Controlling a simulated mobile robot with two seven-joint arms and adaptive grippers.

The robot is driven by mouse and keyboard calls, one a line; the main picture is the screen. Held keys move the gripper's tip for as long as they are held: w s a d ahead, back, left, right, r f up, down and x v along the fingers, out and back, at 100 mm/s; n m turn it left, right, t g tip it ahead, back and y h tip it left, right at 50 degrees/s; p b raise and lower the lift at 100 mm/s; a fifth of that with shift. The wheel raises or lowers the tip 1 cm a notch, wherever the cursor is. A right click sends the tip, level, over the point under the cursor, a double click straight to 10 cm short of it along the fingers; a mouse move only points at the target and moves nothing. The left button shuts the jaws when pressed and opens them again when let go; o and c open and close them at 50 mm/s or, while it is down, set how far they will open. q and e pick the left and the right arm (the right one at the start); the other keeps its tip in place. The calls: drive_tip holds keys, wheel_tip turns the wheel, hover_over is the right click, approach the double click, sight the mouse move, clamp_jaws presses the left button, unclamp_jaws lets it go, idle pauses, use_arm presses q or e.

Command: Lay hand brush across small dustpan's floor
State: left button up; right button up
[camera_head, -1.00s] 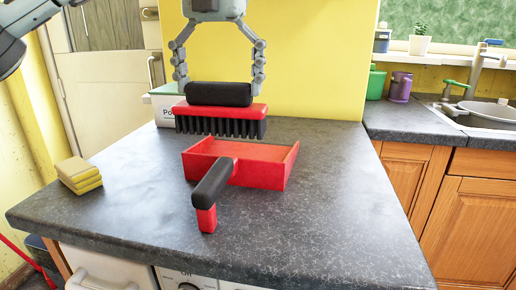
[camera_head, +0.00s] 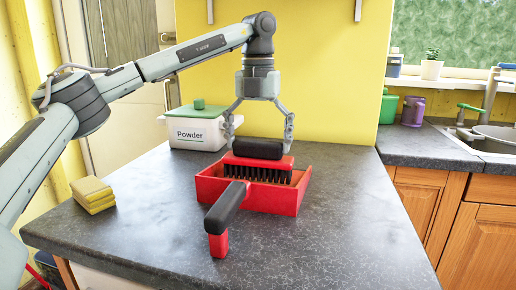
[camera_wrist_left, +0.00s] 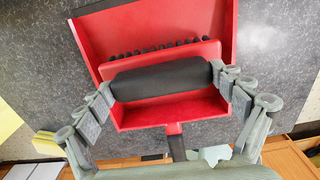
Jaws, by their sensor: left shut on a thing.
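The hand brush has a black grip (camera_head: 258,148), a red block and black bristles. My left gripper (camera_head: 259,138) is shut on the two ends of this grip, also in the left wrist view (camera_wrist_left: 165,86). The red small dustpan (camera_head: 206,187) stands on the worktop with its black handle (camera_head: 226,206) toward the front. The brush is upright, bristles down, crosswise within the pan's outline; in the left wrist view its grip (camera_wrist_left: 160,78) lies across the pan (camera_wrist_left: 110,40). I cannot tell whether the bristles touch the pan's floor. My right gripper is not in view.
A white powder box (camera_head: 195,130) with a green lid stands behind the pan to the left. Yellow sponges (camera_head: 92,194) are stacked at the worktop's left edge. The worktop (camera_head: 330,215) right of the pan is clear. A sink (camera_head: 485,138) is at the far right.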

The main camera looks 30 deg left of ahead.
use_arm(q)
drive_tip(key=shift+f, duration=0.65)
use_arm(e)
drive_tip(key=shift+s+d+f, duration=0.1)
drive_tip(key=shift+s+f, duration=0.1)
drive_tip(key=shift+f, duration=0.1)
use_arm(q)
drive_tip(key=shift+f, duration=0.1)
drive_tip(key=o, duration=0.8)
drive_tip(key=shift+c, duration=0.2)
drive_tip(key=shift+o, duration=0.6)
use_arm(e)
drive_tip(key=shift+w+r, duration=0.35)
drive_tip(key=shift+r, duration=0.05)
use_arm(q)
drive_tip(key=shift+r, duration=0.35)
wheel_tip(320, 180, up, 12)
drive_tip(key=shift+f, duration=0.25)
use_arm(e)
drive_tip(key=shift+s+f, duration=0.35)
